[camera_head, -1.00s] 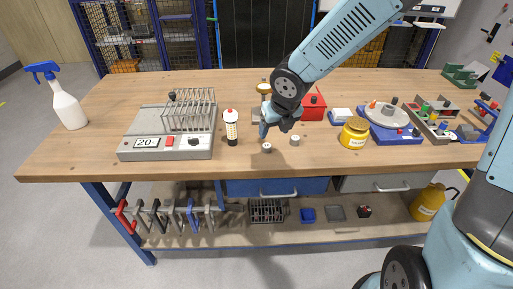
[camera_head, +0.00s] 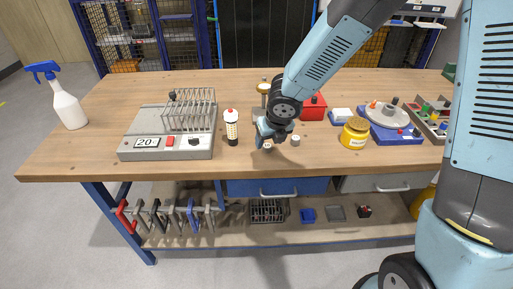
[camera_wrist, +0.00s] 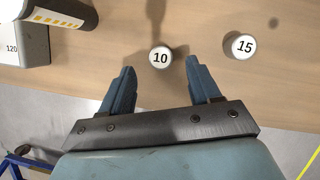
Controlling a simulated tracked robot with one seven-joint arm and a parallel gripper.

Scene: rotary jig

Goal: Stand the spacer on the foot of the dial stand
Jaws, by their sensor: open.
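Two small pale spacers stand upright near the table's front edge. The one marked 10 (camera_wrist: 160,57) lies between and slightly beyond my fingertips in the wrist view; in the head view it is just below my gripper (camera_head: 265,141). The one marked 15 (camera_wrist: 243,45) stands to its right, apart from the fingers, and also shows in the head view (camera_head: 295,140). My gripper is open and empty, its blue fingers (camera_wrist: 159,66) on either side. What looks like the dial stand (camera_head: 263,87), with a yellow dial, is behind my gripper; its foot is mostly hidden.
A red-capped bottle (camera_head: 232,129) and a grey machine (camera_head: 182,148) with a rack stand to the left. A red box (camera_head: 313,108), a yellow jar (camera_head: 354,134) and a blue jig (camera_head: 383,135) with a round plate stand to the right. The front edge is close.

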